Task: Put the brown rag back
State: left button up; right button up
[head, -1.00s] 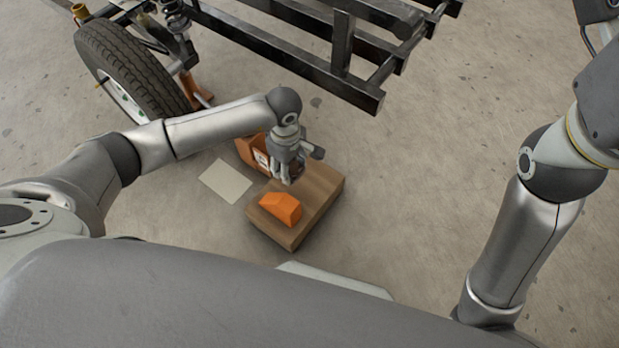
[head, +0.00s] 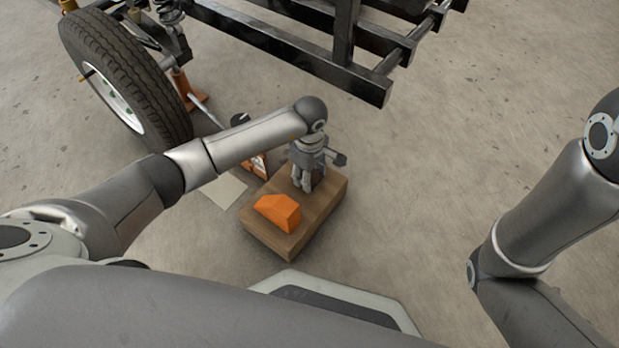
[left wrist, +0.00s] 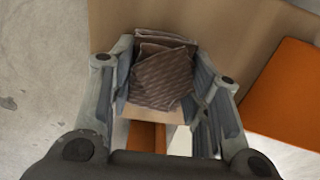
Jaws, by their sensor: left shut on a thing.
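The brown rag (left wrist: 162,76) is a folded, dark brown patterned cloth between my left gripper's fingers in the left wrist view. My left gripper (left wrist: 163,88) is shut on it, above the wooden box top. In the head view my left gripper (head: 303,186) points down over the back part of the brown wooden box (head: 285,246); the rag cannot be made out there. Whether the rag touches the box is unclear. My right arm comes in at the right, but its gripper is outside the frame.
An orange wedge-shaped block (head: 277,212) sits on the box's front part. An orange item (head: 258,166) stands behind the box, partly hidden by my arm. A pale sheet (head: 223,190) lies left. A wheel (head: 125,85) and black metal frame (head: 300,60) stand behind. Floor to the right is clear.

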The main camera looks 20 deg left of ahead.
pick_arm(q)
jog(key=shift+f, duration=0.15)
jog(key=o, duration=0.9)
